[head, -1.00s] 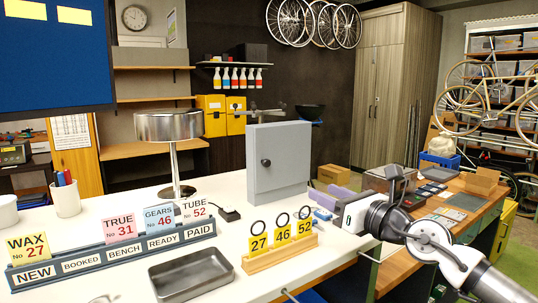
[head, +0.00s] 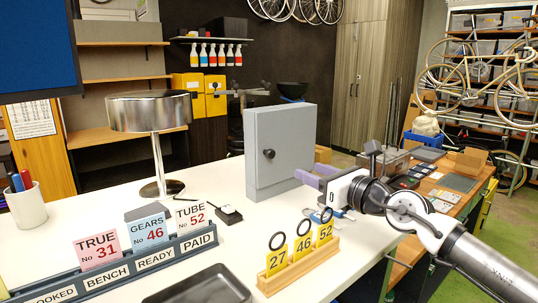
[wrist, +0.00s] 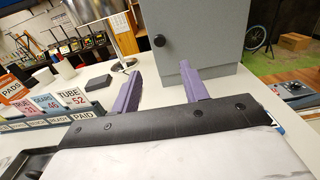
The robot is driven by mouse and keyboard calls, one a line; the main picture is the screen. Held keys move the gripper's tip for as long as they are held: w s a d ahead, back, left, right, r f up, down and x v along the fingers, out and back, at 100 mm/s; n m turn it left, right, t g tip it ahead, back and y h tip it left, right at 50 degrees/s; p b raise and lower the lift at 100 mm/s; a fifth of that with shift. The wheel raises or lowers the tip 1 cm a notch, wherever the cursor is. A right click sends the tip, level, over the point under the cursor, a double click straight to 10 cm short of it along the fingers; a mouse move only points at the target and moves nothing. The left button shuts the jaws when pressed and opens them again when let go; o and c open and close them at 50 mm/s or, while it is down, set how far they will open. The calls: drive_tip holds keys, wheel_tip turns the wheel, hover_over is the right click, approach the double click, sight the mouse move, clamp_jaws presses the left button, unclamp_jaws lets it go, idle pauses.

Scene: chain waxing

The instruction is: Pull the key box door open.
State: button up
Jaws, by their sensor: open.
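The grey key box (head: 284,145) stands upright on the white counter with its door shut. A round dark knob (head: 269,154) sticks out of the door face. In the wrist view the key box (wrist: 205,38) is straight ahead at top centre, and its knob (wrist: 159,41) shows just left of the view's middle. My gripper (head: 312,180) is open and empty, to the right of the box and near its lower front. In the wrist view its two purple fingers (wrist: 160,90) are spread apart, below the knob and not touching it.
A chrome lamp (head: 150,112) stands left of the box. A wooden holder with yellow number tags (head: 301,250) sits in front of my gripper. A ticket rack (head: 140,266) and a dark tray (head: 205,287) are at the front left. Bare counter lies before the box.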

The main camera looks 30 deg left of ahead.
sight(273, 155)
drive_tip(key=p+x, duration=0.2)
drive_tip(key=x, duration=0.4)
drive_tip(key=p+x, duration=0.3)
drive_tip(key=x, duration=0.3)
drive_tip(key=shift+a+r+p, duration=0.2)
drive_tip(key=shift+p, duration=0.1)
drive_tip(key=shift+w+a+f, duration=0.2)
drive_tip(key=shift+w+a, duration=0.1)
drive_tip(key=shift+a, duration=0.25)
drive_tip(key=shift+c, duration=0.4)
clamp_jaws()
